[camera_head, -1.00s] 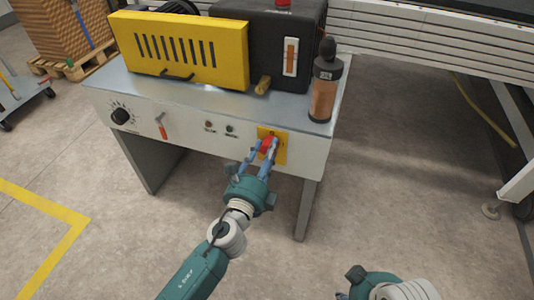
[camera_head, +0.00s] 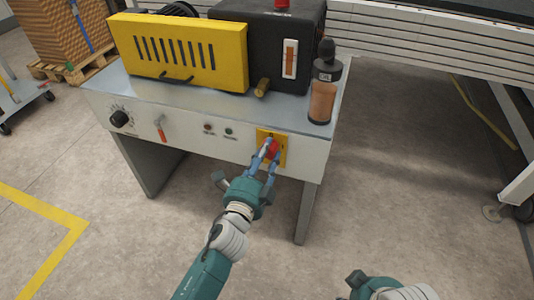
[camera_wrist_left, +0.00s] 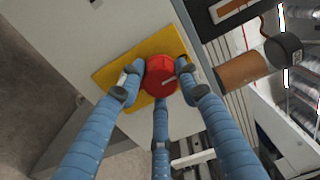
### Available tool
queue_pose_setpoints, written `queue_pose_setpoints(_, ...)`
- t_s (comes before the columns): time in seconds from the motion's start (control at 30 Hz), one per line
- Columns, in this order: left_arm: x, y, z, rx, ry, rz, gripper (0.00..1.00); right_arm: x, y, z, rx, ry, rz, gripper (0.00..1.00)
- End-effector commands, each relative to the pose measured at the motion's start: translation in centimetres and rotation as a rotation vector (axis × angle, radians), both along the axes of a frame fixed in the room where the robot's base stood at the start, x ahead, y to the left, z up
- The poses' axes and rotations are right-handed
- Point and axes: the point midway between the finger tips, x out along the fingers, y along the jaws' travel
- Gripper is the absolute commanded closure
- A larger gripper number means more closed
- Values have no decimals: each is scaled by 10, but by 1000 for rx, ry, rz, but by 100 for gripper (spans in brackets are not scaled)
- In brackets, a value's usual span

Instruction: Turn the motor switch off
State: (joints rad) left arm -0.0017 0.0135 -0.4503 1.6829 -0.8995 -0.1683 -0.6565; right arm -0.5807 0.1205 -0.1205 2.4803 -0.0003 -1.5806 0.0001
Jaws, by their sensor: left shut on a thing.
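The red rotary motor switch (camera_head: 273,147) sits on a yellow square plate (camera_head: 283,153) at the right end of the grey cabinet front. My left gripper (camera_head: 267,155) is shut on its knob, with blue fingers coming from below and in front. In the left wrist view the round red knob (camera_wrist_left: 159,70) lies between the fingers of my left gripper (camera_wrist_left: 160,88), over the tilted yellow plate (camera_wrist_left: 118,75). The fingers hide part of the knob. My right gripper (camera_head: 357,284) shows only partly at the bottom edge, away from the cabinet; its fingers are not clear.
Left of the switch, the panel holds a green lamp (camera_head: 229,131), a dark red lamp (camera_head: 207,127), an orange lever (camera_head: 161,134) and a black dial (camera_head: 120,118). A brown bottle (camera_head: 322,98) stands above near the right edge. The floor in front is clear.

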Motion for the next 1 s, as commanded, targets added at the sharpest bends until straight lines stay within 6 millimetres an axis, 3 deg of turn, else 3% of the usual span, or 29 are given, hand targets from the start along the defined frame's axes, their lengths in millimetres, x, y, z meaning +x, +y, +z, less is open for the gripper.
queue_pose_setpoints(0.4,4,7,5,-7,-4,14,93,0,0,0,0,0,0,65)
queue_pose_setpoints(0.43,4,7,5,-7,-4,14,61,0,0,0,0,0,0,65)
queue_pose_setpoints(0.5,4,7,4,-7,-4,13,48,0,0,0,0,0,0,65)
queue_pose_setpoints(0.83,-2,5,0,-5,2,7,48,2,0,1,2,-4,-1,65)
queue_pose_setpoints(1.0,-25,13,-1,-3,3,8,48,1,0,0,1,-3,-1,65)
